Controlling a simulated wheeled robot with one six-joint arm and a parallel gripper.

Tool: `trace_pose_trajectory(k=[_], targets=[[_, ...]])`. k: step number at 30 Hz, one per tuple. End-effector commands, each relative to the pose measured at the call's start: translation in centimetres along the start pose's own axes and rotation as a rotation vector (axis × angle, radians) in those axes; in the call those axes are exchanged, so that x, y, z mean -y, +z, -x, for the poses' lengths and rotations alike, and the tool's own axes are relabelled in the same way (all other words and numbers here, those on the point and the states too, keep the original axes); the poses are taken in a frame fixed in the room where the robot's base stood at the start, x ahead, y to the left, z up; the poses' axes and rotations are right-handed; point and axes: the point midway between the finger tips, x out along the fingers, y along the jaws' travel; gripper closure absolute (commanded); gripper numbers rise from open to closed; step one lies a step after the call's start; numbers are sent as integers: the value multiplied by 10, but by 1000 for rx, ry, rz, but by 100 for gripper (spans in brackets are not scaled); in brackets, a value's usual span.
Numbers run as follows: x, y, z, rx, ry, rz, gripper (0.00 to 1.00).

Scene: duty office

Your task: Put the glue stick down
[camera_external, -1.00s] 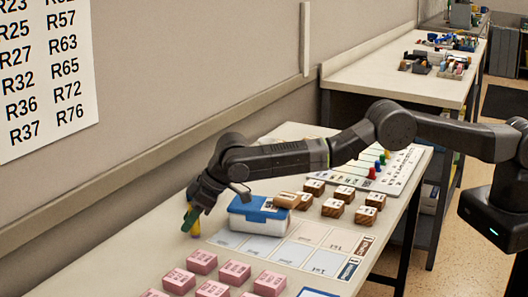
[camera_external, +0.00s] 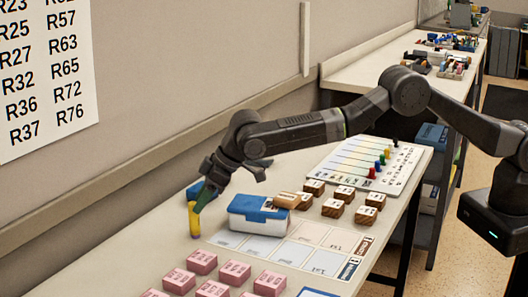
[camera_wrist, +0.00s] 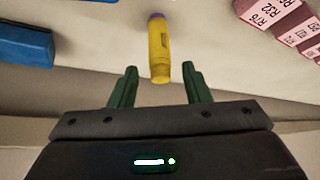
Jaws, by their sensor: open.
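The yellow glue stick (camera_external: 194,222) stands upright on the white table, left of the blue-lidded box. In the wrist view the glue stick (camera_wrist: 159,52) shows just beyond and between the fingertips, with a purple end at the top. My gripper (camera_wrist: 159,80) is open, its two green fingers apart on either side with nothing held. In the external view my gripper (camera_external: 203,198) is close beside the glue stick's upper part; whether they touch cannot be told there.
A white box with a blue lid (camera_external: 258,213) stands just right of the glue stick. A blue object (camera_external: 196,189) lies behind my gripper. Pink labelled blocks (camera_external: 202,262) are in front, and wooden blocks (camera_external: 333,208) to the right. Bare table lies left of the pink blocks.

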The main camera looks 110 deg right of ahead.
Motion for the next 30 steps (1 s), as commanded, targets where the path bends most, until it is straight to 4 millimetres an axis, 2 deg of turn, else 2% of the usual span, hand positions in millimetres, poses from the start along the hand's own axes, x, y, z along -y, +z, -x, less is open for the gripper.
trace_pose_trajectory(k=[6,13,20,30], targets=[[0,0,32,-2,0,1,56],[0,0,54,-1,0,1,56],[0,0,59,0,0,0,56],[0,0,55,0,0,0,56]])
